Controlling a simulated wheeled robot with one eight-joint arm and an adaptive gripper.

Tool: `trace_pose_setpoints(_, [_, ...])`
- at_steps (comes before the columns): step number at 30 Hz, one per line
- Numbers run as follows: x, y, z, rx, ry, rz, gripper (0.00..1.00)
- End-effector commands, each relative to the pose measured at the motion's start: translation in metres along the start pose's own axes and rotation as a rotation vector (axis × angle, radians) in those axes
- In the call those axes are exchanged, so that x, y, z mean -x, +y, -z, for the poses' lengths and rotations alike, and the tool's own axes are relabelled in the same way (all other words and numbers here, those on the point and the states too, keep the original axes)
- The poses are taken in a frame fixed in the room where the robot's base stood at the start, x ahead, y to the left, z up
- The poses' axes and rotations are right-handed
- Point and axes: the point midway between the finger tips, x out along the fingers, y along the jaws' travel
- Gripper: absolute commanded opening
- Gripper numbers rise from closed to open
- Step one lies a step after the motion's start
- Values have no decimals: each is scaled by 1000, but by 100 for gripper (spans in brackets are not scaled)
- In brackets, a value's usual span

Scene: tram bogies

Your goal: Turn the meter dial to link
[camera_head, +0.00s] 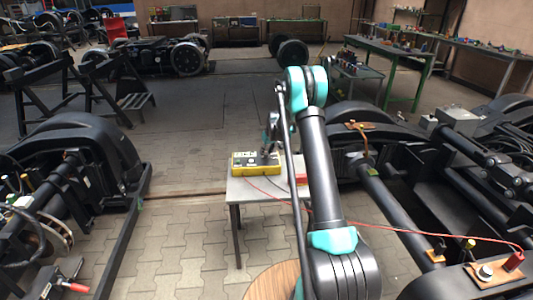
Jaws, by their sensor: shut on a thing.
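The meter (241,168) is a yellow box with a dark top face, lying on a small grey table (241,190) in the middle of the view. My gripper (267,150) points down at the right part of the meter's top, where the dial would be. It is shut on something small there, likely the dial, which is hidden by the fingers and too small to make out. The markings on the meter, including link, cannot be read. My arm covers the right part of the table.
A red block (301,179) lies on the table right of the meter. Black bogies stand left (85,165) and right. Paved floor (185,240) is free left of the table.

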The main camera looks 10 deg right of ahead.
Motion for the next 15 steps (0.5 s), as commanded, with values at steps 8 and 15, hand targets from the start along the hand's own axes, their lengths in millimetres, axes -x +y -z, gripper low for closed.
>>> trace_pose_setpoints(8, [0,0,0,-31,0,-14,0])
trace_pose_setpoints(15, [0,-2,0,-154,1,-65,0])
